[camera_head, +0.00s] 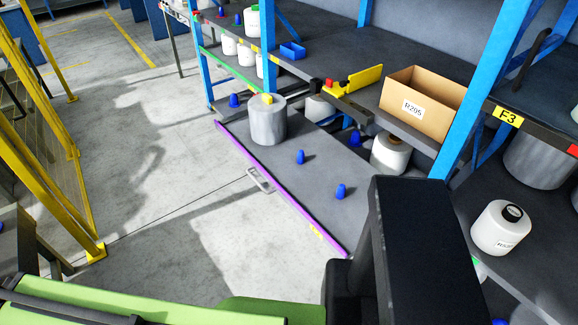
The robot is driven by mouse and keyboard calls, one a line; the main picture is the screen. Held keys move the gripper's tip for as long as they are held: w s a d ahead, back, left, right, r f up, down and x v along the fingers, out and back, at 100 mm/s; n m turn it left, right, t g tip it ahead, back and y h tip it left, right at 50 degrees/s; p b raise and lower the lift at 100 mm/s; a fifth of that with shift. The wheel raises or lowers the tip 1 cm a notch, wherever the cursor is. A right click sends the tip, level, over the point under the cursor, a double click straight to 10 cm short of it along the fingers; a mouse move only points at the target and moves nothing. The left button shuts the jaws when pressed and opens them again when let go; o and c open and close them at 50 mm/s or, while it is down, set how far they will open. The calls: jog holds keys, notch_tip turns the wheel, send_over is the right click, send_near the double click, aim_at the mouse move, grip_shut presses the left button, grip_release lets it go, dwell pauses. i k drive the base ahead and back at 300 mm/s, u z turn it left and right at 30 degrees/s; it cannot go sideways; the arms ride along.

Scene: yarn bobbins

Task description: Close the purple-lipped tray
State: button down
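The purple-lipped tray (262,158) is a dark grey shelf tray pulled out from the rack over the floor. Its purple lip (285,190) runs diagonally along the front edge. A pale metal handle (260,180) sticks out from the middle of the lip. A large grey bobbin (268,122) with a yellow top stands at the tray's far end. Two blue pegs (300,157) (341,191) stand bare on the tray. The near end of the tray is partly hidden behind my dark arm parts. My gripper is not in view.
Blue rack posts (481,85) hold the shelves. A cardboard box (418,100) and a yellow bracket (352,80) are on the shelf above. White bobbins (390,152) (500,228) stand behind and right. Yellow railing (45,140) is at left. The floor (165,180) between is clear.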

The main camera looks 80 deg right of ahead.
aim_at(326, 183)
jog(key=u, duration=0.05)
jog(key=k, duration=0.9)
jog(key=z, duration=0.6)
jog(key=i, duration=0.5)
jog(key=u, duration=0.2)
